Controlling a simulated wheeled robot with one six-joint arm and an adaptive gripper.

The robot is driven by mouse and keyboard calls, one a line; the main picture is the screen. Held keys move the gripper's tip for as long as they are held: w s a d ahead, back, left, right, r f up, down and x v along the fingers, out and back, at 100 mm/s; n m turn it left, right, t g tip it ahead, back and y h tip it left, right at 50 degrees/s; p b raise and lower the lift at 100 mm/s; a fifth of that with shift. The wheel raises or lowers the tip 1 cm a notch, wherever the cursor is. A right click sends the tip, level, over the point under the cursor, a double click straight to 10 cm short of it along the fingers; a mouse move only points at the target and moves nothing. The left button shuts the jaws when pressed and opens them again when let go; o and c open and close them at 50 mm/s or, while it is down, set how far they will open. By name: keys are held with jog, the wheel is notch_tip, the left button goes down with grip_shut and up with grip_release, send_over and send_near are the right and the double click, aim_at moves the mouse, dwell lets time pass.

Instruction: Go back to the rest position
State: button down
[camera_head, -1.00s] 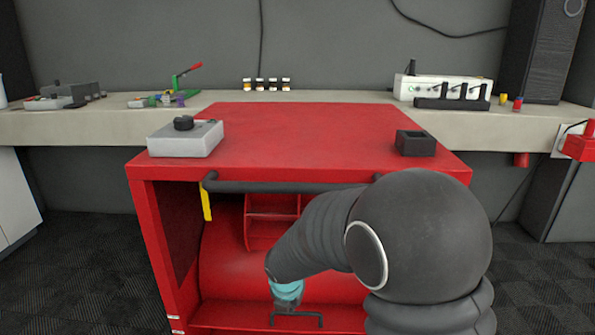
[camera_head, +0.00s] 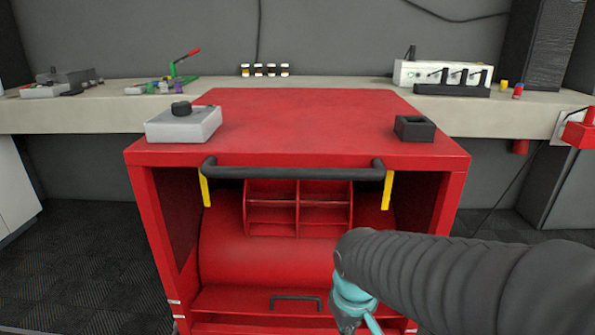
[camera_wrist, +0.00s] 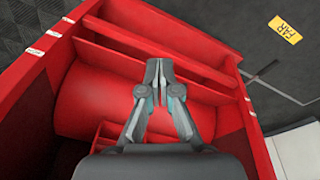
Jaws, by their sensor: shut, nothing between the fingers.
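My gripper (camera_wrist: 158,92) is shut and empty in the wrist view, its fingertips together in front of the red drum of the dyno. In the head view my arm comes in from the lower right, and its teal wrist part hangs before the right half of the red dyno cabinet (camera_head: 300,122); the fingers are not clear there. The cabinet's front is open and shows the red roller drum (camera_head: 235,250) and a red divided rack (camera_head: 298,208). A black bar handle (camera_head: 290,171) runs across the top front edge.
A grey box with a black knob (camera_head: 184,125) and a small black holder (camera_head: 414,128) sit on the cabinet top. A bench (camera_head: 70,115) behind carries tools, small jars (camera_head: 265,70) and a white power unit (camera_head: 443,74). A yellow FAR label (camera_wrist: 285,29) lies on the dark floor.

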jog(key=s+d+r+m+t, duration=0.3)
jog(key=s+d+r+m, duration=0.2)
jog(key=s+d+r, duration=0.1)
notch_tip(320, 180, up, 2)
jog(key=shift+s+d+r+t, duration=0.2)
jog(key=shift+s+t, duration=0.1)
jog(key=shift+s, duration=0.5)
jog(key=shift+r, duration=0.55)
